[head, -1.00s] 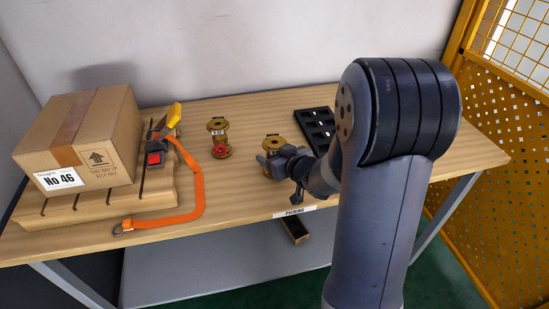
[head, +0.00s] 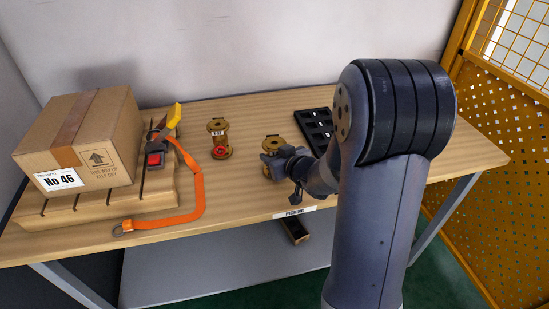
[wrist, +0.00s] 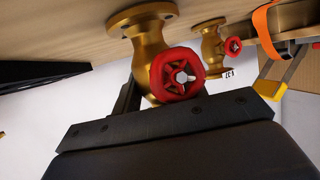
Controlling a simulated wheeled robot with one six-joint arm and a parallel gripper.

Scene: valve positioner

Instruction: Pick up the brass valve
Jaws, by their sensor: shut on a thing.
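A brass valve (head: 271,140) stands upright on the table left of my wrist, partly hidden by my gripper. In the wrist view, this brass valve (wrist: 148,47) is close up, with a red handwheel facing the camera. My gripper (head: 267,161) is shut on its body; one dark finger shows beside the valve, and the other is hard to make out. The valve's base appears to rest on the wood. A second brass valve (head: 218,139) with a red handwheel and a white tag stands apart to the left; it also shows in the wrist view (wrist: 213,45).
A cardboard box (head: 82,140) sits on a wooden pallet (head: 100,207) at the left. A black tray (head: 316,124) is behind my wrist. Yellow mesh fencing (head: 500,170) stands right.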

